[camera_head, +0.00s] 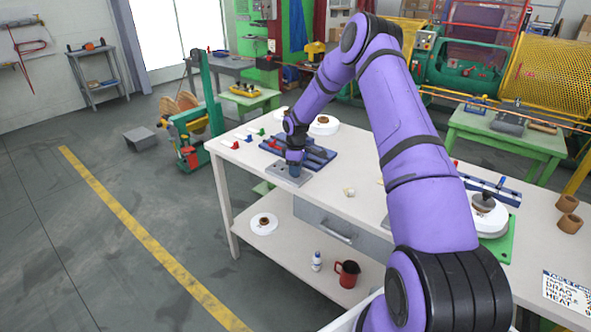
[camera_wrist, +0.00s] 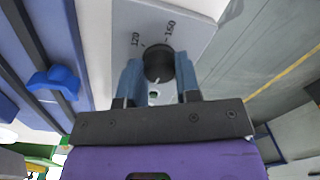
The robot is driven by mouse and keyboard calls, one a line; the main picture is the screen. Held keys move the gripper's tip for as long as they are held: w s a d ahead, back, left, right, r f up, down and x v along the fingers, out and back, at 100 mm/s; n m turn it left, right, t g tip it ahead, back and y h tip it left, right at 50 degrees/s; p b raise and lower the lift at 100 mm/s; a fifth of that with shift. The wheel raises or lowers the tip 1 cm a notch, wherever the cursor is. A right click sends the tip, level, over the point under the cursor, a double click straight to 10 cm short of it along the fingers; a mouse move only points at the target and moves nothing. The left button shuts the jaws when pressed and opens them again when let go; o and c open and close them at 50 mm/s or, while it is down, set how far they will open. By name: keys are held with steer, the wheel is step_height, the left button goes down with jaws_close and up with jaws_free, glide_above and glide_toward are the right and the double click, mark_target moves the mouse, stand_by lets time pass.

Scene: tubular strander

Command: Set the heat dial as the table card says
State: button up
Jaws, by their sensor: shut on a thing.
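The heat dial (camera_wrist: 158,66) is a dark round knob on a grey plate (camera_wrist: 195,30) marked 120 and 160. My gripper (camera_wrist: 158,75) has its two blue fingers shut on the dial, one on each side. Which number the dial points to is not clear. In the head view the grey plate (camera_head: 281,175) lies at the left end of the white table, with my gripper (camera_head: 294,172) down on it and hiding the dial. The table card (camera_head: 568,293) lies at the lower right; DRAG and HEAT are partly readable, but its setting is not clear.
A blue rack (camera_head: 318,158) sits just behind the plate; a blue clamp-like part (camera_wrist: 54,80) shows beside it in the wrist view. A white round spool (camera_head: 324,125) stands farther back. The table's front edge is close to the plate.

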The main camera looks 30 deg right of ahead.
steer(key=m, duration=1)
steer(key=shift+m, duration=0.3)
stand_by(0.4)
steer(key=o, duration=0.9)
steer(key=r, duration=1.1)
steer(key=shift+d, duration=0.25)
steer(key=shift+f, duration=0.1)
